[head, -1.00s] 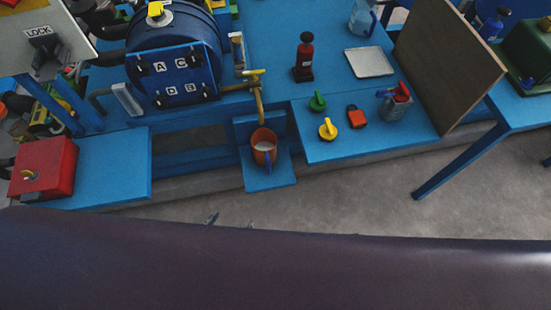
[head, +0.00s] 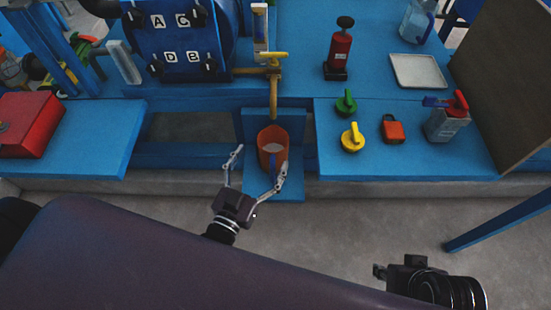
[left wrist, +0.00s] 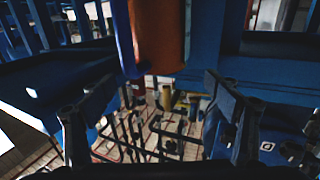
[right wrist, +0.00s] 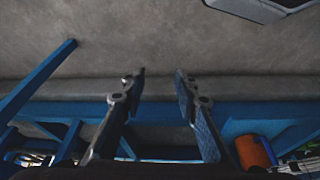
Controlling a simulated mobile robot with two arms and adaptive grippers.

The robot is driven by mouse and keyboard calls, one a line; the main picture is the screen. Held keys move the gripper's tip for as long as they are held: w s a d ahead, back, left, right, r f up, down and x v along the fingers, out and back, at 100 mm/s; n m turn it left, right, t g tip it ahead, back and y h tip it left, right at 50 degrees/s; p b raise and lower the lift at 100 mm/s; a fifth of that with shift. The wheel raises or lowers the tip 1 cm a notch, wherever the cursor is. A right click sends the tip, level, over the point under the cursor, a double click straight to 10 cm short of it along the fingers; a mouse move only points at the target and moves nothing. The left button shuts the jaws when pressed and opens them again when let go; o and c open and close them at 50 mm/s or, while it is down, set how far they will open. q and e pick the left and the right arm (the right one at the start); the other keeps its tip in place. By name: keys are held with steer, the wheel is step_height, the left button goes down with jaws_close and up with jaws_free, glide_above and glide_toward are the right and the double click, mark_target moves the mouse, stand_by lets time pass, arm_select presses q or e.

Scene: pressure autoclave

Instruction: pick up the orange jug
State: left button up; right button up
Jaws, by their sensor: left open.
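The orange jug (head: 268,138) stands upright on a small blue shelf (head: 287,187) below a brass tap, its blue handle facing me. Something pale shows inside it. My left gripper (head: 262,162) is open just in front of the jug, one finger to its left and the other close by its handle; whether that finger touches is unclear. In the left wrist view, the jug (left wrist: 163,38) is beyond the open, empty fingers (left wrist: 148,98). My right gripper (right wrist: 159,75) is open and empty, low at the right of the head view. An orange cylinder, probably the jug, shows at lower right (right wrist: 253,152).
The brass tap (head: 274,88) with a yellow handle hangs right above the jug. To the right, a blue bench (head: 400,162) carries green and yellow knobs, a red-orange item (head: 392,130) and a grey can (head: 445,123). A red box (head: 28,122) stands left. The floor in front is clear.

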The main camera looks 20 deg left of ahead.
mark_target(267, 152)
arm_select(q)
steer(key=w, duration=0.1)
steer(key=w+b, duration=0.1)
steer(key=w, duration=0.3)
steer(key=shift+w+d+f, duration=0.2)
steer(key=shift+d+f, duration=0.1)
steer(key=shift+d, duration=0.05)
steer(key=shift+w+b, duration=0.3)
steer(key=c, duration=2)
steer(key=shift+r, duration=0.1)
steer(key=shift+c, duration=0.6)
arm_select(e)
steer(key=w+a+r+t+y, duration=0.1)
steer(key=w+a+r+t, duration=0.1)
steer(key=w, duration=0.7)
steer(key=shift+a+r+t, duration=0.4)
steer(key=shift+r+t, duration=0.2)
steer(key=shift+t, duration=0.5)
arm_select(q)
steer(key=shift+r, duration=0.15)
arm_select(e)
steer(key=shift+s, duration=0.15)
